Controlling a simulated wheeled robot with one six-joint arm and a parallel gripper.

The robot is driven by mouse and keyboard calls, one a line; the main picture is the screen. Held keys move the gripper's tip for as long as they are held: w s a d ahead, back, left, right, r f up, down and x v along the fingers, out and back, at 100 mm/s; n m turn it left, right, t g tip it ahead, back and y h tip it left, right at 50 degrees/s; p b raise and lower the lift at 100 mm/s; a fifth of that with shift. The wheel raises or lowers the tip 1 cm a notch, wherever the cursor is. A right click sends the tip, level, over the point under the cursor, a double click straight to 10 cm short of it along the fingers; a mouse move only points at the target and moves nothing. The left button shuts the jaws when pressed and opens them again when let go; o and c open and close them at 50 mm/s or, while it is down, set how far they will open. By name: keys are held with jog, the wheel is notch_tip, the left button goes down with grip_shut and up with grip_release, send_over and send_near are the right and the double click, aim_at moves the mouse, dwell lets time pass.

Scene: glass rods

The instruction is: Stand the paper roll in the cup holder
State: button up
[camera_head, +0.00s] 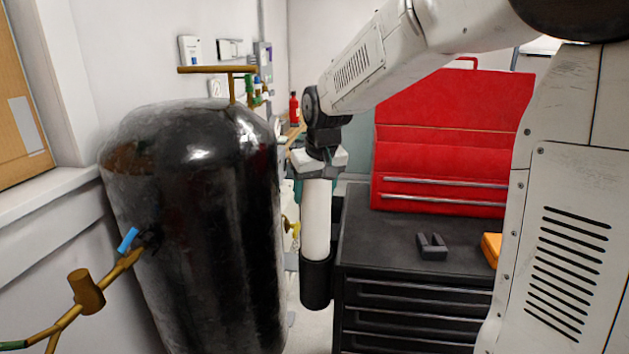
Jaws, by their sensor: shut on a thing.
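The paper roll (316,222) is a white upright cylinder near the middle of the camera_head view. My gripper (319,172) is shut on its top end, pointing down. The cup holder (316,285) is a black round cup at the left side of the dark tool cabinet (455,262). The roll's lower end lines up with the cup's mouth and is hidden behind its front rim. It appears to be inside the cup; how deep, and whether it touches the bottom, I cannot tell.
A large black tank (205,220) with brass pipework stands close on the left. A red tool chest (445,140) sits on the cabinet, with a small dark notched block (432,247) and an orange object (491,249) in front. A narrow floor gap lies between tank and cabinet.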

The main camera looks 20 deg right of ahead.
jog(key=shift+f, duration=4.6)
jog(key=o, duration=1.6)
jog(key=v, duration=0.7)
jog(key=shift+s+r, duration=0.1)
jog(key=shift+r, duration=0.3)
